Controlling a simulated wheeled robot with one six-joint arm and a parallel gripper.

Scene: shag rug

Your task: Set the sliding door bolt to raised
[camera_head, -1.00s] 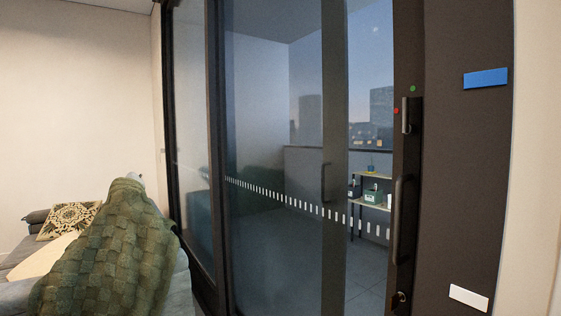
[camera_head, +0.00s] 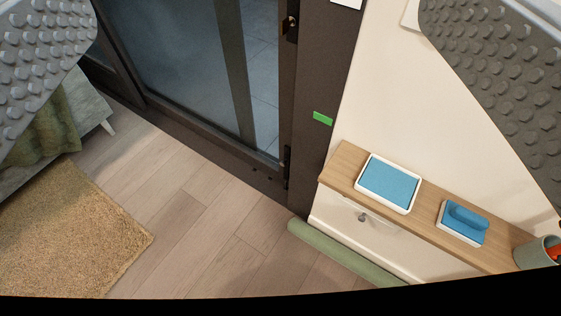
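The sliding door (camera_head: 190,70) stands at the upper left, with a dark frame and glass. On its right upright is a small lock-like fitting (camera_head: 290,26) near the top edge. A small dark fitting (camera_head: 286,163) sits low on the same upright, near the floor. I cannot tell which of these, if either, is the bolt, nor its setting. My gripper (camera_head: 275,110) is wide open and empty. Its two studded grey fingers fill the upper left and upper right corners, well apart from the door.
A wooden ledge (camera_head: 335,176) on the right holds a blue-topped tray (camera_head: 390,183), a blue-handled block (camera_head: 464,222) and a grey cup (camera_head: 537,252). A green roll (camera_head: 340,252) lies on the floor below. A tan rug (camera_head: 80,235) and a bed or sofa edge (camera_head: 90,110) are left. Wood floor (camera_head: 190,210) is clear between.

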